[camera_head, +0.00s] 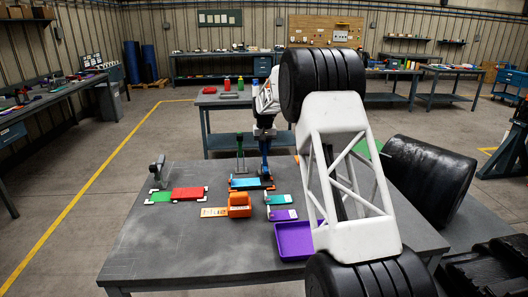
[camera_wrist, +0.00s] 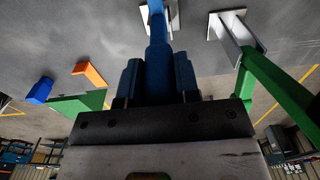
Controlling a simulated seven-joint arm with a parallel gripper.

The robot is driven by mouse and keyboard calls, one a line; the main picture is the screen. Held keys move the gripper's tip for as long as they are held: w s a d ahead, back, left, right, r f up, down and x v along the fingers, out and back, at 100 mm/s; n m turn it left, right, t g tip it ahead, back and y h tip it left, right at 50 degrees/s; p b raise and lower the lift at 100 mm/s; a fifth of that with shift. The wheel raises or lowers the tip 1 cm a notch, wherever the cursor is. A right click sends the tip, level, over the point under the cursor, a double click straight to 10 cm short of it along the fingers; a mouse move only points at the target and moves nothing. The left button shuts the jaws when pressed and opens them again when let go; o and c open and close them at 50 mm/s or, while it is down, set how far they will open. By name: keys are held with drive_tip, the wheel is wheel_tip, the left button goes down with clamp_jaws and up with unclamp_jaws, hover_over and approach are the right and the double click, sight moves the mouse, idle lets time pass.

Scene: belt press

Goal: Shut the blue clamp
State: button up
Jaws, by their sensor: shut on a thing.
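The blue clamp's lever (camera_head: 264,158) stands upright at the back middle of the grey table, beside a blue plate with orange corner pieces (camera_head: 246,183). My gripper (camera_head: 265,136) is at the lever's upper end, pointing down. In the wrist view, the blue lever (camera_wrist: 157,45) runs between the two fingers of my gripper (camera_wrist: 158,82), which are shut on it. The clamp's metal base is partly seen at the top edge there. The fingers hide the lever's gripped end.
A green upright lever (camera_head: 240,150) stands just left of the blue one; a green lever also shows in the wrist view (camera_wrist: 275,90). A grey upright clamp (camera_head: 158,168) stands near a red block (camera_head: 189,193).

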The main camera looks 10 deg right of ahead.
drive_tip(key=shift+s+d+f, duration=0.15)
drive_tip(key=shift+s+f, duration=0.05)
drive_tip(key=shift+s, duration=0.6)
drive_tip(key=o, duration=0.7)
drive_tip(key=shift+c, duration=0.2)
drive_tip(key=shift+r, duration=0.15)
drive_tip(key=shift+r, duration=3.45)
